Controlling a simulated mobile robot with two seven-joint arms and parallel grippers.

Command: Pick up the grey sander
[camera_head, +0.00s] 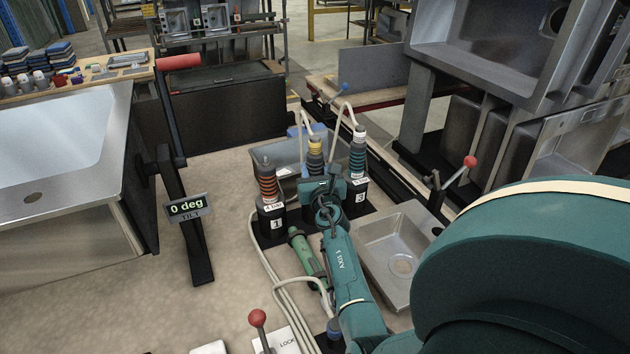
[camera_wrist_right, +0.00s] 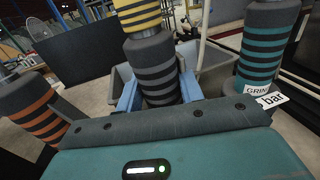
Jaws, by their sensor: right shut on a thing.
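The grey sander (camera_head: 315,161) stands upright in the middle of three corded tools, with grey and dark bands and a yellow-banded top. In the right wrist view the sander (camera_wrist_right: 155,72) is between the blue fingers of my right gripper (camera_wrist_right: 160,95), which is shut on its grey-banded body. In the head view my right gripper (camera_head: 322,186) covers the sander's lower part, so whether its base is clear of the stand is hidden. My left gripper is not in view.
An orange-banded tool (camera_head: 267,184) in holder 1 stands close on the left. A teal-banded tool (camera_head: 357,158) in holder 3 stands close on the right. A green tool (camera_head: 307,256) and pale cables lie beside my arm. A steel sink (camera_head: 397,240) is to the right.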

